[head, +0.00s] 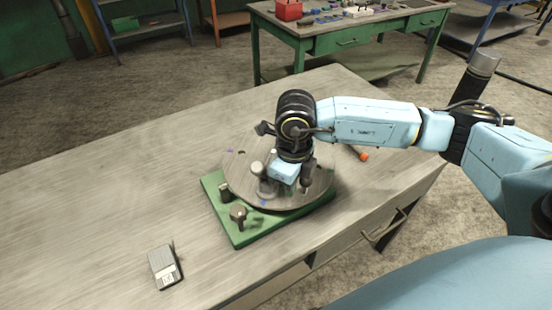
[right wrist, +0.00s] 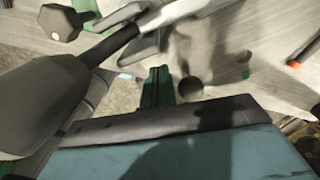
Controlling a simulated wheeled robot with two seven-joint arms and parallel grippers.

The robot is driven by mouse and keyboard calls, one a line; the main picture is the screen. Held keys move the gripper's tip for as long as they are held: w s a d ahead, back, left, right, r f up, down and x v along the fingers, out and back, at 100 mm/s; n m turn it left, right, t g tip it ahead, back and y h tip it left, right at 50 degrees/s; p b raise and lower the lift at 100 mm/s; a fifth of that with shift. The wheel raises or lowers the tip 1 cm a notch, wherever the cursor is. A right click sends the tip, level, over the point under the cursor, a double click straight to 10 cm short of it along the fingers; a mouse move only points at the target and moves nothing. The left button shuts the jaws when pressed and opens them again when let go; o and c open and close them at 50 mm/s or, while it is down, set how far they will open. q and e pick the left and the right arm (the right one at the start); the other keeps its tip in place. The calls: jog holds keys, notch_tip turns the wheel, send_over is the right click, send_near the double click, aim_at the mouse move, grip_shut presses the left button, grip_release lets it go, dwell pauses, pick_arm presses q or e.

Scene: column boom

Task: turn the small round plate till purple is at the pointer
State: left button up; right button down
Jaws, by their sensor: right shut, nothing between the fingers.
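The round plate (head: 240,171) is a grey-brown disc on a green square base (head: 243,238) on the bench. A small blue-violet mark (head: 263,203) shows near its front edge, and another bluish mark shows at its back left. I cannot tell which is the purple one. Grey upright posts stand on the plate. My right gripper (head: 284,178) is shut and empty, low over the plate among these posts; contact cannot be made out. It hides part of the disc. I cannot identify the pointer. My left gripper is not in view.
A hexagonal knob (head: 238,213) stands at the base's front left; it also shows in the right wrist view (right wrist: 60,22). A grey box (head: 164,267) lies at the bench front. An orange-tipped tool (head: 362,155) lies right of the plate. The bench's left side is clear.

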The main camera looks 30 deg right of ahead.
aim_at(306, 181)
jog(key=shift+d, duration=0.1)
jog(key=shift+s+d, duration=0.2)
jog(key=shift+d, duration=0.7)
jog(key=shift+s+d+b, duration=0.1)
jog(key=shift+d+b, duration=0.35)
jog(key=shift+d, duration=0.3)
jog(key=shift+d+b, duration=0.3)
jog(key=shift+d, duration=0.7)
